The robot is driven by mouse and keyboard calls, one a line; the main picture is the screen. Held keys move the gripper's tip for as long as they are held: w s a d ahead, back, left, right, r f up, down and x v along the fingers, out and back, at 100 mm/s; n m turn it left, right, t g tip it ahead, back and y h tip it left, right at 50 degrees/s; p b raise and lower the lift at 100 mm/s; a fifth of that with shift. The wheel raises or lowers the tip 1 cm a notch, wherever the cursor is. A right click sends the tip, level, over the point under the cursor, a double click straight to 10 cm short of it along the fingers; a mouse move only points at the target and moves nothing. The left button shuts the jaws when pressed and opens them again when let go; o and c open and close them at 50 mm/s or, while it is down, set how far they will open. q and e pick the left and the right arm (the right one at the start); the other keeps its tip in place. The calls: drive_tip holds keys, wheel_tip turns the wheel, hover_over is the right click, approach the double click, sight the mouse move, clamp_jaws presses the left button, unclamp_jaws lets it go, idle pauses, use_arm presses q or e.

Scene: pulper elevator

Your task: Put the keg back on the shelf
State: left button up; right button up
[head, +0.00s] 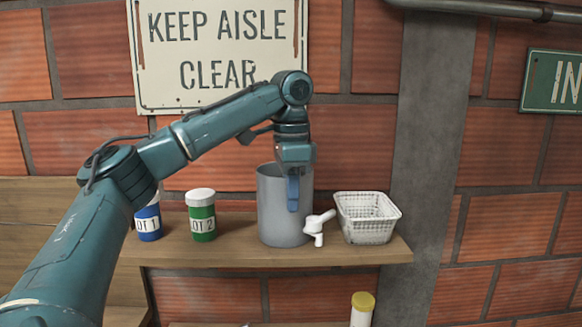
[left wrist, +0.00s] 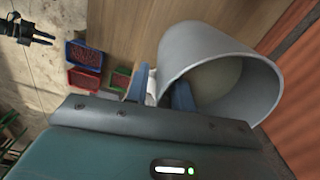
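The keg, a grey open-topped cylinder (head: 284,215) with a white spigot (head: 318,226) low on its right, stands upright on the wooden shelf (head: 345,254). My left gripper (head: 293,192) points down at the keg's near rim, with one blue finger in front of its outer wall. In the left wrist view, the fingers (left wrist: 160,90) are apart on either side of the wall of the keg (left wrist: 225,72), one inside the mouth and one outside. A gap shows between them. A dark gripper (left wrist: 38,37), seemingly my right one, hangs at the upper left; its opening is unclear.
A white wire basket (head: 367,222) stands right of the spigot. A green jar (head: 202,220) and a blue jar (head: 148,223) stand left of the keg. A yellow-capped bottle (head: 362,308) is below the shelf. Red (left wrist: 84,54) and green bins show beneath in the left wrist view.

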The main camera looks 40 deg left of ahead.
use_arm(q)
wheel_tip(320, 180, up, 11)
drive_tip(key=shift+r, duration=0.1)
idle(0.4)
idle(0.5)
